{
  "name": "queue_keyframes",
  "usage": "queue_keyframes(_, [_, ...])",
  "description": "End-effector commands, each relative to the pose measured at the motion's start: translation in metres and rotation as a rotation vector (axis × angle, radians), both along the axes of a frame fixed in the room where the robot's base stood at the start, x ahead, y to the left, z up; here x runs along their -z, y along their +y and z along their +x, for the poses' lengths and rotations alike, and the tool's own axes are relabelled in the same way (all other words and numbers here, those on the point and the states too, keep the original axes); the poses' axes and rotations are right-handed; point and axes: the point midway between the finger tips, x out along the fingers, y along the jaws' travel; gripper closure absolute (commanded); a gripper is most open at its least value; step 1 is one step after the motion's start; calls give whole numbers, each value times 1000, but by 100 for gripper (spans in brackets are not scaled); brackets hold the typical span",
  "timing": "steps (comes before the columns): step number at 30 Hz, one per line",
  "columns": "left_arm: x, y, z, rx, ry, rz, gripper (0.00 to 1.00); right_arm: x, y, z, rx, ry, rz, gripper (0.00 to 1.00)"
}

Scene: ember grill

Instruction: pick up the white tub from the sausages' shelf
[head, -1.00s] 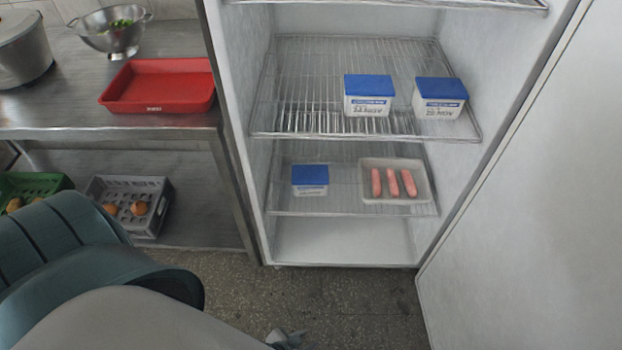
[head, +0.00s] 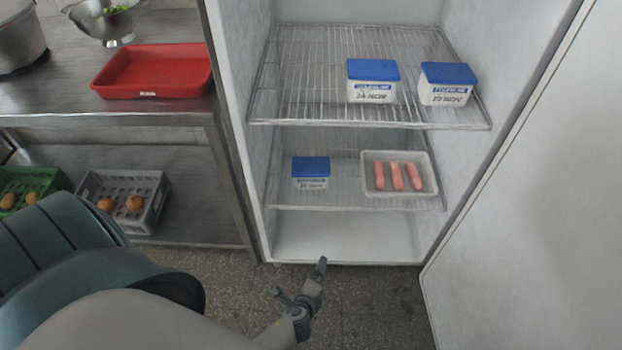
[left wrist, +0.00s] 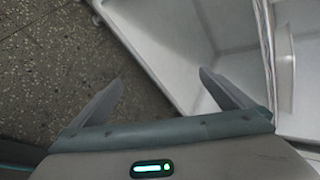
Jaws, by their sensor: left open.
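The white tub (head: 311,184) with a blue lid stands on the lower wire shelf (head: 345,206) of the open fridge, at the left. A white tray with several pink sausages (head: 397,176) lies on the same shelf to its right. My left gripper (head: 302,282) is low in front of the fridge, below the shelf and apart from the tub. In the left wrist view the gripper (left wrist: 165,95) shows spread, empty fingers, with the floor and the fridge's white bottom beyond. The tub does not show clearly there. My right gripper is not in view.
Two similar blue-lidded tubs (head: 372,82) (head: 446,84) stand on the upper wire shelf. The open fridge door (head: 530,200) fills the right side. A steel counter at the left holds a red tray (head: 152,71); crates (head: 125,200) sit beneath it.

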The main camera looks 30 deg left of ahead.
Motion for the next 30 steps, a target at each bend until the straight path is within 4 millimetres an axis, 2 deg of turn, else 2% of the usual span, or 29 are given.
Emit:
queue_keyframes(3, [-25, 21, 32, 101, -22, 296, 0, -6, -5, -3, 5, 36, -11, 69])
queue_keyframes(9, [-89, 50, 74, 204, -23, 807, 0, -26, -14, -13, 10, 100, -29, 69])
queue_keyframes(12, [-120, 58, 87, 222, -11, 1018, 0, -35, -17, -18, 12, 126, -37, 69])
queue_keyframes(16, [-150, 64, 97, 225, 7, 1211, 0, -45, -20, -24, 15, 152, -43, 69])
queue_keyframes(21, [-169, 66, 101, 224, 21, 1322, 0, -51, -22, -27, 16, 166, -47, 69])
queue_keyframes(30, [-171, 66, 102, 225, 22, 1331, 0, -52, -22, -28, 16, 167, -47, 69])
